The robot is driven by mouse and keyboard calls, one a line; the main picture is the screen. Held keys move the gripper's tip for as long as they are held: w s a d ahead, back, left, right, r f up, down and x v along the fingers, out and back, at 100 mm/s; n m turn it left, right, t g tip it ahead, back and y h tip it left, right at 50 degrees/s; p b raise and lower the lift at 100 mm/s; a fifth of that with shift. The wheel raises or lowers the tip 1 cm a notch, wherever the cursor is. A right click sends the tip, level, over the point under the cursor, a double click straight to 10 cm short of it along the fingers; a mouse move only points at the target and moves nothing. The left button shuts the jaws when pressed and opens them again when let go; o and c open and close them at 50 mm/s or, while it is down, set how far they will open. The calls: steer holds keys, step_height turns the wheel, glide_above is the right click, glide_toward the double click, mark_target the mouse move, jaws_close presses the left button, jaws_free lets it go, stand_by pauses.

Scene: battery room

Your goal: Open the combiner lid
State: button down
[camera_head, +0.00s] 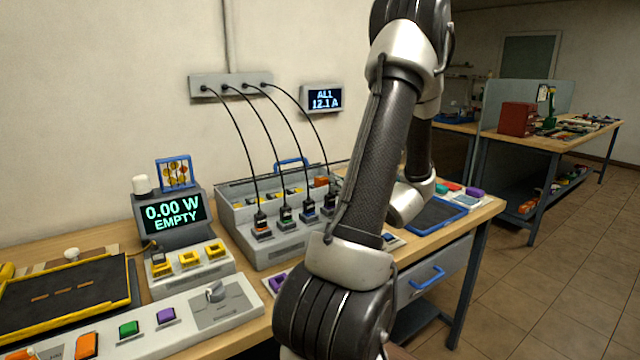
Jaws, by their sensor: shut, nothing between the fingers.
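A grey box (281,249), which looks like the combiner, stands on the wooden bench left of my arm. Several black cables run down from a wall socket strip (230,86) to coloured plugs along its front. A blue handle (291,162) shows at the box's upper back edge, apart from any visible part of my arm. Yellow and orange pieces show in the upper part of the box. I cannot tell which surface is the lid or how it stands. My arm covers the box's right end. My gripper is hidden behind my arm.
A display (174,212) reading 0.00 W EMPTY stands left of the box. A grey panel (212,293) with a knob and coloured buttons lies in front. A blue-rimmed tray (437,214) lies right of my arm. The hanging cables cross the space above the box.

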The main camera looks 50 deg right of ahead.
steer(key=x, duration=0.9)
steer(key=shift+w+r, duration=0.1)
steer(key=shift+r, duration=0.05)
